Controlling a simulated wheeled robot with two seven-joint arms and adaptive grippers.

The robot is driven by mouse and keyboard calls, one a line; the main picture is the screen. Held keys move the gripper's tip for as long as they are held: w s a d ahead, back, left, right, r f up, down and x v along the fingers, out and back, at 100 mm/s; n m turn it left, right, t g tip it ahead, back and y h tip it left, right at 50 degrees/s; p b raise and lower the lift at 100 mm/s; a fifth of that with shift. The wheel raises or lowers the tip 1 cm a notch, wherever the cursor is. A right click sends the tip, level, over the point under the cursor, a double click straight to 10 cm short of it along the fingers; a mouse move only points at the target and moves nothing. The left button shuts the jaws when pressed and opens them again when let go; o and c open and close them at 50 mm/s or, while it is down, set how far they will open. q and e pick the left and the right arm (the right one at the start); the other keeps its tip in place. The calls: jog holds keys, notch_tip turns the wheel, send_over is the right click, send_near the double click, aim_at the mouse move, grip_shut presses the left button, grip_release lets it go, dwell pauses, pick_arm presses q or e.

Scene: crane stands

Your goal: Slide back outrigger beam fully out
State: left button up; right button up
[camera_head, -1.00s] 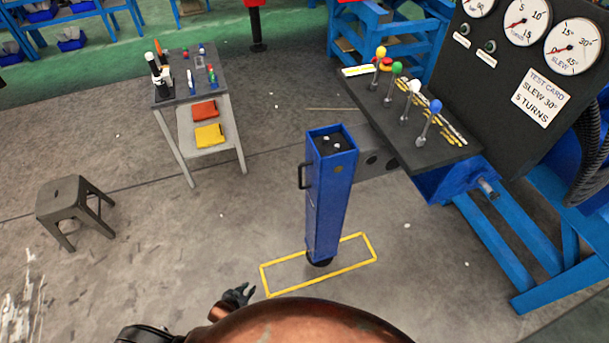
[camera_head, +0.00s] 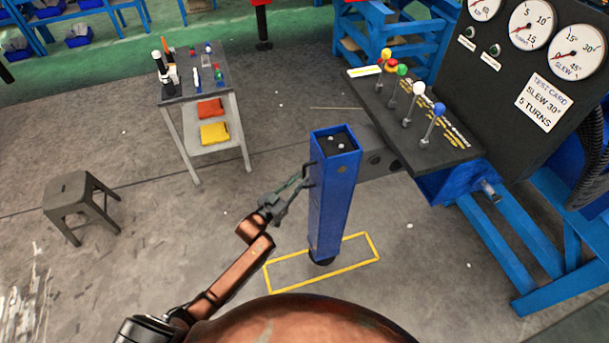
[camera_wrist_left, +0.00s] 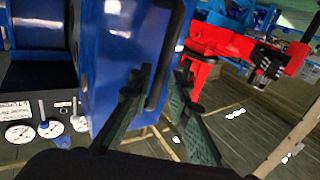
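The blue upright outrigger leg (camera_head: 332,200) stands at the end of the dark grey outrigger beam (camera_head: 385,158), which comes out of the blue crane frame. A black handle (camera_wrist_left: 168,55) is on the leg's side, on the left in the head view. My left gripper (camera_head: 298,183) is at this handle. In the left wrist view my left gripper (camera_wrist_left: 165,68) is open, with its two fingers apart on either side of the handle. I cannot tell whether they touch it. The leg's blue face (camera_wrist_left: 115,60) fills the middle of the wrist view. My right gripper is not in view.
A yellow floor outline (camera_head: 320,264) surrounds the leg's foot. A lever panel (camera_head: 415,120) and gauge board stand right of the leg. A tool table (camera_head: 196,80) and a dark stool (camera_head: 80,203) stand to the left.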

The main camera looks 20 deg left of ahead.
aim_at(304, 175)
pick_arm(q)
jog(key=shift+x, duration=1.6)
grip_shut()
